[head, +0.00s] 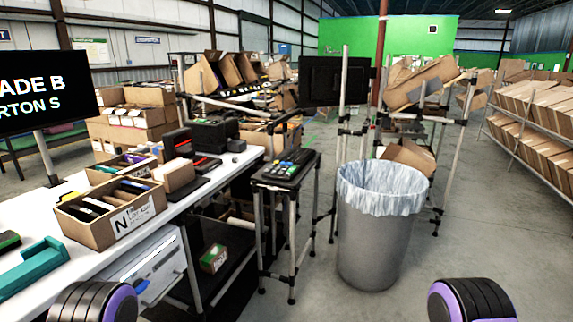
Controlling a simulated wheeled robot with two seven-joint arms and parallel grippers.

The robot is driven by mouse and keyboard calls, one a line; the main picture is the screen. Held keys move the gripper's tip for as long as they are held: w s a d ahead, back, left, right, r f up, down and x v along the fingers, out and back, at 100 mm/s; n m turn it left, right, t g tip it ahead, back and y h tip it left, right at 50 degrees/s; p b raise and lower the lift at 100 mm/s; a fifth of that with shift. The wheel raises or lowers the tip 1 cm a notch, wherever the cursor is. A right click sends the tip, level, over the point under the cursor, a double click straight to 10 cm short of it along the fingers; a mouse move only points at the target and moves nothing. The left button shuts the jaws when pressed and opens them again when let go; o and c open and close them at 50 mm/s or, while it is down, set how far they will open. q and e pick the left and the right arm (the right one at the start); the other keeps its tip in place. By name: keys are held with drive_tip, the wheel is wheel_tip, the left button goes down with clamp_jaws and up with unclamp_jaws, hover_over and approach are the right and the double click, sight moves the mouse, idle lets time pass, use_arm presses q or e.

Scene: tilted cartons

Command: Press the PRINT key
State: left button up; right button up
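A dark keypad-like device (284,169) with a few coloured keys, blue, green and yellow among them, lies on top of a small black stand (292,205) near the middle of the head view. Its key labels are too small to read, so I cannot tell which key is PRINT. Neither of my grippers is in view. Only dark, purple-ringed parts of my two arms show at the bottom edge, well short of the stand.
A white workbench (215,172) on the left holds cartons, including an open one (110,222). A lined grey bin (375,245) stands right of the stand. A black monitor (333,80) is behind. The floor (500,240) at right is clear.

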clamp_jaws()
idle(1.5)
